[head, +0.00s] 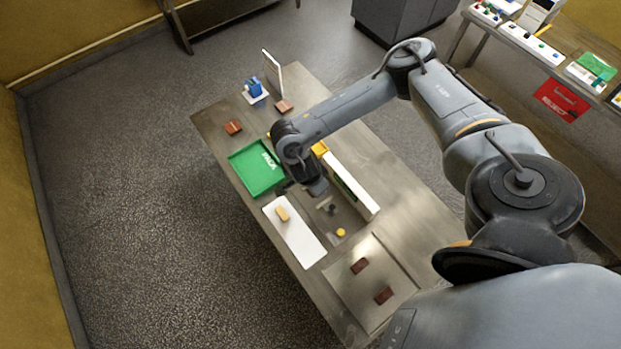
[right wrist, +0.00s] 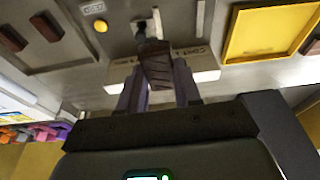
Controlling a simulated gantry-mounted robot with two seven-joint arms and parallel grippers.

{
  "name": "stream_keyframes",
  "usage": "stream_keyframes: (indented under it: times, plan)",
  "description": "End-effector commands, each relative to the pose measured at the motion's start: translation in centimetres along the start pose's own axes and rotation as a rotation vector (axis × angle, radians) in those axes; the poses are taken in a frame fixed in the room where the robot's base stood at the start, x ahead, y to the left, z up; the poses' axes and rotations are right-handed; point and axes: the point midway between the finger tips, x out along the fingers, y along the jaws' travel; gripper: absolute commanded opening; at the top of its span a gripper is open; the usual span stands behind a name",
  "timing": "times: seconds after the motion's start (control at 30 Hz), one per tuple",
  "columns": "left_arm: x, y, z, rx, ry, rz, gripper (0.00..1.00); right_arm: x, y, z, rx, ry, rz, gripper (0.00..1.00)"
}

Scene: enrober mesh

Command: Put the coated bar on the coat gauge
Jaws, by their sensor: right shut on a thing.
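My right gripper (right wrist: 157,80) is shut on a brown coated bar (right wrist: 155,62), which shows between its two fingers in the right wrist view. Beyond the bar is a pale upright panel (right wrist: 203,62) with lettering that seems to begin "Coat"; the bar covers part of it. In the head view, a long white upright panel (head: 352,186) stands beside the gripper. My right gripper (head: 318,187) hangs above the table there, and the bar is hard to make out. Whether the bar touches the gauge cannot be told. My left gripper is not in view.
On the table (head: 215,118) are a green tray (head: 258,178), a white board (head: 300,240) bearing a tan bar (head: 282,213), and a yellow knob (head: 341,232). Two brown bars (head: 360,265) lie on a plate at the near end. A yellow tray (right wrist: 232,58) shows in the wrist view.

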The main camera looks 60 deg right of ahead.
Motion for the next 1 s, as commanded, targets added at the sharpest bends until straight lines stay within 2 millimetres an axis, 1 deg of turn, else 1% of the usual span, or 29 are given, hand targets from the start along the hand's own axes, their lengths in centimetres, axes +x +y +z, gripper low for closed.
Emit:
stream_keyframes:
  times: [0.03, 0.3, 0.5, 0.63, 0.73, 0.83, 0.93, 1.0]
  plan:
    - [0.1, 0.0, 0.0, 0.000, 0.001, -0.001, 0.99, 1.0, 1.1, -0.6, 0.006, 0.003, 0.010, 0.16]
    - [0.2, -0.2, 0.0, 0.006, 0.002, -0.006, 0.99, 3.7, 4.4, -2.4, 0.019, 0.009, 0.012, 0.16]
    - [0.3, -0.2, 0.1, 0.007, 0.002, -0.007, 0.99, 4.8, 6.1, -3.1, 0.020, 0.012, 0.010, 0.16]
    - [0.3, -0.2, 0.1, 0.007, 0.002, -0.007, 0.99, 5.3, 6.8, -3.4, 0.020, 0.014, 0.009, 0.16]
    - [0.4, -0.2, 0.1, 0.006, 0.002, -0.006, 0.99, 5.7, 6.9, -3.4, 0.021, 0.015, 0.007, 0.16]
    - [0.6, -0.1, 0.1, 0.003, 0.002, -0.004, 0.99, 6.3, 6.2, -3.2, 0.022, 0.017, 0.006, 0.16]
    - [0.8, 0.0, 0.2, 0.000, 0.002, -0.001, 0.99, 7.3, 4.7, -2.9, 0.024, 0.019, 0.006, 0.16]
    - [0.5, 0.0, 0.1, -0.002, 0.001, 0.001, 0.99, 7.9, 3.3, -2.7, 0.026, 0.019, 0.006, 0.16]
